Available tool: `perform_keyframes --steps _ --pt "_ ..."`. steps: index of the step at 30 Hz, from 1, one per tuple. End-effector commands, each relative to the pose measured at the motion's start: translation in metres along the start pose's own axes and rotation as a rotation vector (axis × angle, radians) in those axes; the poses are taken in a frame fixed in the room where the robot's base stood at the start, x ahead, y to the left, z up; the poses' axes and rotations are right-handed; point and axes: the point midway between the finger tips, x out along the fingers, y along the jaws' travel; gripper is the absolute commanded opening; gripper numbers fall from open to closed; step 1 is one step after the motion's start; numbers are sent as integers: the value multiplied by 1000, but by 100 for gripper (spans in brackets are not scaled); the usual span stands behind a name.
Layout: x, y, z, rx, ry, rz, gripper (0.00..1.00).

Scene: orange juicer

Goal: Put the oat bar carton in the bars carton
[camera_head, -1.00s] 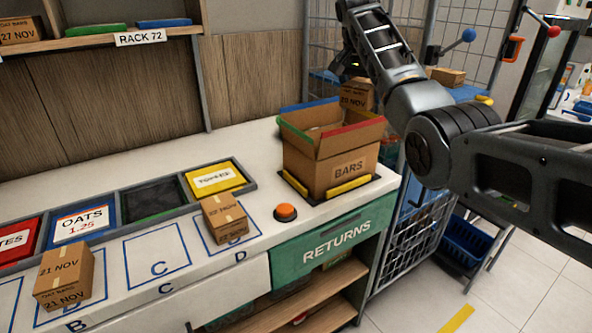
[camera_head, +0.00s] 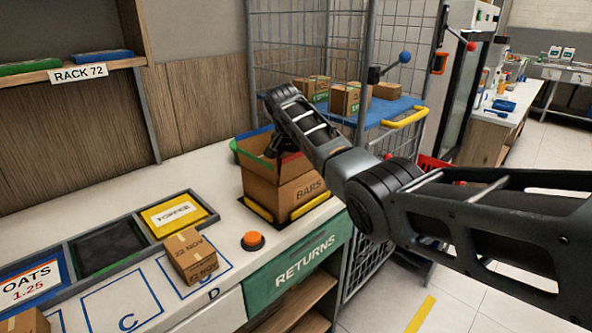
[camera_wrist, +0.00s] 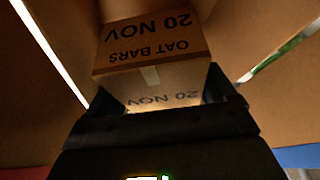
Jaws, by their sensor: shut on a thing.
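The bars carton (camera_head: 283,195) is an open cardboard box with coloured flap edges, standing at the right end of the counter. My gripper (camera_wrist: 155,115) is shut on the oat bar carton (camera_wrist: 150,50), a small brown box marked "OAT BARS" and "20 NOV". Cardboard walls surround the held carton in the wrist view, so it is down inside the bars carton's opening. In the head view the gripper dips into that opening, and my arm hides the held carton. Whether the held carton touches the bottom cannot be told.
An orange button (camera_head: 252,240) sits left of the bars carton. A 22 NOV carton (camera_head: 190,256) lies on square D, and another carton (camera_head: 26,322) is at the lower left. A wire cage with a blue shelf (camera_head: 392,110) holding several cartons stands behind.

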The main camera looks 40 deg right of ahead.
Motion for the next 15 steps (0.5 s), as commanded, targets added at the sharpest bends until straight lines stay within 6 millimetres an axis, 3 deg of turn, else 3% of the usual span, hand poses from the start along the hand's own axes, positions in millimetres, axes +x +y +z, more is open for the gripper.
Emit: perform_keyframes --steps 9,15 --pt "33 1 14 -1 -1 3 41" --pt "38 0 16 0 1 0 41"
